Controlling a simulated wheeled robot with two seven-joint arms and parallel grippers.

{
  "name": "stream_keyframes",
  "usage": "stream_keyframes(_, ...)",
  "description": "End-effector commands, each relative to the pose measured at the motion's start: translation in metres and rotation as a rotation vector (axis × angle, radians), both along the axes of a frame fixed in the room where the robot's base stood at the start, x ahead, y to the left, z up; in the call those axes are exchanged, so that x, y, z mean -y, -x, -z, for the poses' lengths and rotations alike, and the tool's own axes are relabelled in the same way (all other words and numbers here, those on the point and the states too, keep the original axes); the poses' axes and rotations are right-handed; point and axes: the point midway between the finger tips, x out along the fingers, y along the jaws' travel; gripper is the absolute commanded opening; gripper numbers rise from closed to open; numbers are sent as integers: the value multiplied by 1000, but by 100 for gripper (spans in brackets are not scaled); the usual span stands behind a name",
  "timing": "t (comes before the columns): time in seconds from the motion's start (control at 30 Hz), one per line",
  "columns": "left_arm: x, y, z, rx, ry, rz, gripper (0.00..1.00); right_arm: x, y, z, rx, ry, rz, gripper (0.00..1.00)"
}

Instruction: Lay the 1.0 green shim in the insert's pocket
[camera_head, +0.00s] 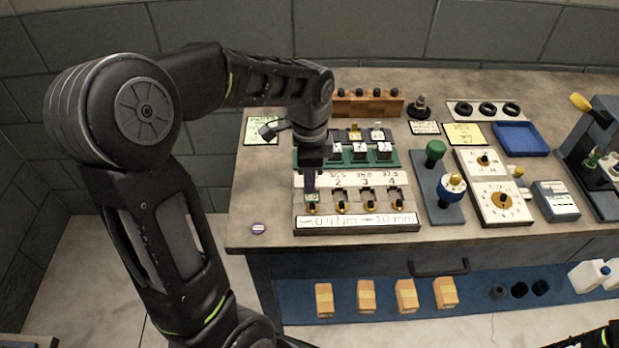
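My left gripper (311,188) points straight down at the left end of the pale block (356,222), which carries a row of pockets with brass-coloured pieces in front. The block's front reads "0.4 Nm" and "1.0 mm". A small green piece (312,198), seemingly the green shim, shows right at the fingertips, over or in the leftmost pocket. The fingers are seen edge-on, so I cannot tell whether they are shut on it or whether it touches the pocket floor. My gripper hides the number 1 position.
A green rack (394,163) with white labelled cubes stands close behind the block. To the right are a blue-knobbed stand (452,190), a white dial panel (492,190) and an empty blue tray (521,138).

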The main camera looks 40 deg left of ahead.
Motion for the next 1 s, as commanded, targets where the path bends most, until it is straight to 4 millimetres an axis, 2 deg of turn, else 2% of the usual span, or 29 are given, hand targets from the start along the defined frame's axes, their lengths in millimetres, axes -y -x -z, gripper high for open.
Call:
stream_keyframes(0.07, 0, 0, 0, 0, 0, 0, 8, 0, 0, 0, 0, 0, 0, 36)
stream_keyframes(0.3, 0, 0, 0, 0, 0, 0, 27, 0, 0, 0, 0, 0, 0, 36)
stream_keyframes(0.5, 0, 0, 0, 0, 0, 0, 29, 0, 0, 0, 0, 0, 0, 36)
stream_keyframes(0.73, 0, 0, 0, 0, 0, 0, 47, 0, 0, 0, 0, 0, 0, 36)
stream_keyframes(1.0, 0, 0, -1, 0, 0, 0, 47, 0, 0, -1, 0, 0, 0, 36)
